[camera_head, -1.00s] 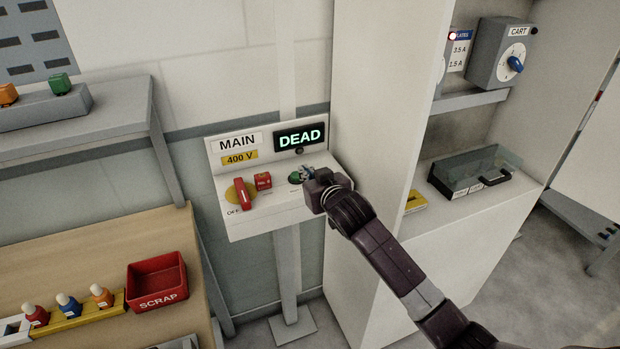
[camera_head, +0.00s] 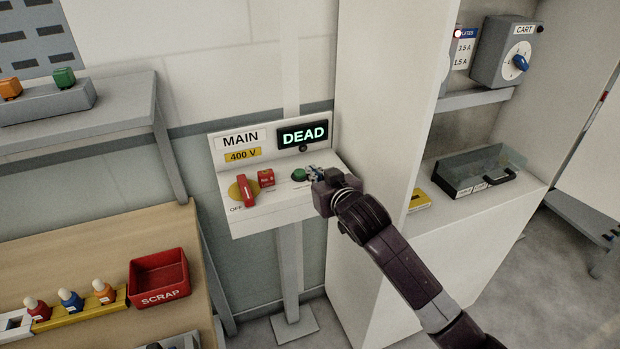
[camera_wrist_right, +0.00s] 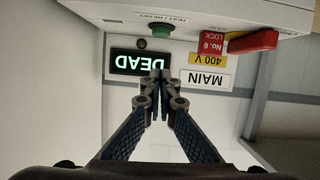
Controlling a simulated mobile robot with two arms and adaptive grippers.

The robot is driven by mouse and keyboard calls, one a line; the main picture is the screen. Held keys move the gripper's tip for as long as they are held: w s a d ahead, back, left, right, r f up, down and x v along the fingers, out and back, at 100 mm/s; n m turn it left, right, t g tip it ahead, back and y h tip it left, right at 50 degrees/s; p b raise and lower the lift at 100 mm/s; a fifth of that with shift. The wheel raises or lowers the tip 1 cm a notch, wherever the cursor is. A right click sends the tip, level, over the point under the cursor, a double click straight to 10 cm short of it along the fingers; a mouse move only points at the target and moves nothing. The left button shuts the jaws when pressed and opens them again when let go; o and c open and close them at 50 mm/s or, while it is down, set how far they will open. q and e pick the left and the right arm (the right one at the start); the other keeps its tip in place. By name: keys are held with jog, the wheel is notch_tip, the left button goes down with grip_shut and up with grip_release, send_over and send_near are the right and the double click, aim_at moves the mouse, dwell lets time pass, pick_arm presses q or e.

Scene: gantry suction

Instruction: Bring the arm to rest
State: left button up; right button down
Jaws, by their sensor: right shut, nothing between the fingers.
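My right gripper (camera_head: 314,172) is at the front right of the white MAIN panel (camera_head: 270,212), its arm coming in from the lower right. In the right wrist view its fingers (camera_wrist_right: 160,78) are shut with nothing between them. A green button (camera_head: 300,174) sits on the panel just left of the gripper; in the wrist view the green button (camera_wrist_right: 160,30) is apart from the fingertips. A red handle (camera_head: 246,191) on a yellow disc is by the OFF mark, with a red lock tag (camera_head: 266,178) beside it. The display (camera_head: 302,134) reads DEAD. My left gripper is not in view.
A tall white cabinet (camera_head: 375,110) stands right of the panel, close to my arm. It holds a CART dial box (camera_head: 503,52) and a clear-lidded tray (camera_head: 478,172). At left, a wooden bench (camera_head: 90,240) bears a red SCRAP bin (camera_head: 160,293); a grey shelf (camera_head: 80,130) is above it.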

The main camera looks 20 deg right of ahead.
dwell(0.3)
jog(key=s+d+f+g+b, duration=0.1)
jog(key=s+f+g, duration=0.1)
jog(key=f, duration=0.8)
jog(key=s+d+f+g, duration=0.1)
jog(key=f, duration=1)
jog(key=s+f+g, duration=0.1)
jog(key=s+f, duration=0.3)
jog(key=f, duration=0.3)
jog(key=s+f+g+b, duration=0.15)
jog(key=s+f, duration=0.25)
jog(key=f, duration=0.4)
jog(key=s+f+g, duration=0.1)
jog(key=s+f, duration=0.4)
jog(key=f, duration=0.2)
jog(key=s+f+g, duration=0.2)
jog(key=s+f, duration=0.6)
jog(key=s, duration=0.6)
jog(key=s+a+f+n+g+b, duration=0.1)
jog(key=s+f+g, duration=0.1)
jog(key=s+f, duration=0.6)
jog(key=s+a+f+g, duration=0.1)
jog(key=s+f+g, duration=0.2)
jog(key=s+f, duration=0.5)
jog(key=s, duration=1.3)
jog(key=shift+s+f+n+b, duration=0.3)
jog(key=shift+s+f, duration=0.05)
jog(key=shift+s, duration=0.05)
